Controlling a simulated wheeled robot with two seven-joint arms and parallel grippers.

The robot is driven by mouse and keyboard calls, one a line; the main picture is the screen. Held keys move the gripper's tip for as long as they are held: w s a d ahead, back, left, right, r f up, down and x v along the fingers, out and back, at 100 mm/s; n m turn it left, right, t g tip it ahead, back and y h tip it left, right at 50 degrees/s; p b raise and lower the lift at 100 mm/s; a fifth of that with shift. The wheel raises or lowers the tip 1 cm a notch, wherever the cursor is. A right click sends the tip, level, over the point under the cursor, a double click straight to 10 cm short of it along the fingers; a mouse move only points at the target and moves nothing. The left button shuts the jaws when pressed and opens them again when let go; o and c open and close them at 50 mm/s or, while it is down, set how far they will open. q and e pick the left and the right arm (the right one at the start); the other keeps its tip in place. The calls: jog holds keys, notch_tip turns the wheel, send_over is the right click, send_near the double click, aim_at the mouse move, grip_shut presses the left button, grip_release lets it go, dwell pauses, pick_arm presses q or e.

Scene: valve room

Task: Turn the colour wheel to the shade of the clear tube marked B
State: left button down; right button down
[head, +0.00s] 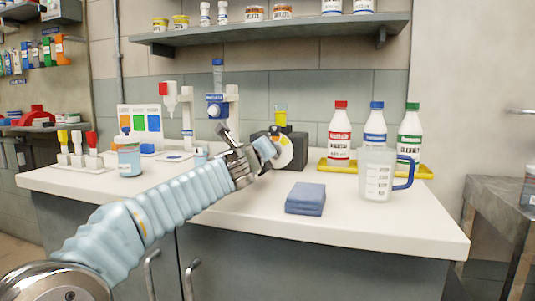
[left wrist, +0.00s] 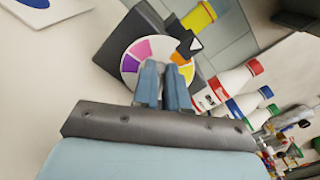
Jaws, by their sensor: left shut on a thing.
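The colour wheel (head: 285,153) is a white disc with coloured segments on the front of a dark box (head: 297,148). In the left wrist view the wheel (left wrist: 130,68) shows pink, purple and orange segments; its middle is hidden by my fingers. A black piece with a white face (left wrist: 190,45) sits at its edge. A clear tube with yellow contents (head: 280,117) stands upright on the box; it also shows in the left wrist view (left wrist: 198,17). I cannot read any letter on it. My left gripper (head: 268,150) is shut on the wheel near its middle (left wrist: 165,72). My right gripper is not in view.
Red-, blue- and green-capped bottles (head: 340,132) stand on a yellow tray (head: 420,171) at right, behind a clear jug (head: 377,176). A jar (head: 129,160) and a colour chart (head: 140,123) stand at left.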

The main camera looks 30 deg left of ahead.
pick_arm(q)
jog(key=n, duration=0.1)
jog(key=n+b, duration=0.1)
jog(key=n, duration=0.1)
jog(key=shift+a+f+n+b, duration=0.25)
jog(key=shift+f+n+b, duration=0.1)
jog(key=shift+n, duration=0.05)
jog(key=n+b, duration=0.1)
jog(key=n, duration=0.1)
jog(key=n+b, duration=0.1)
jog(key=n, duration=0.1)
jog(key=shift+s+a+f+n, duration=0.1)
jog(key=shift+f+n, duration=0.25)
jog(key=shift+n, duration=0.05)
jog(key=c, duration=1.2)
grip_release()
jog(key=shift+o, duration=0.2)
jog(key=shift+s+b, duration=0.4)
jog(key=shift+s, duration=0.1)
jog(key=b+v, duration=0.1)
jog(key=v, duration=1.1)
jog(key=shift+s+b, duration=0.3)
jog(key=shift+s, duration=0.1)
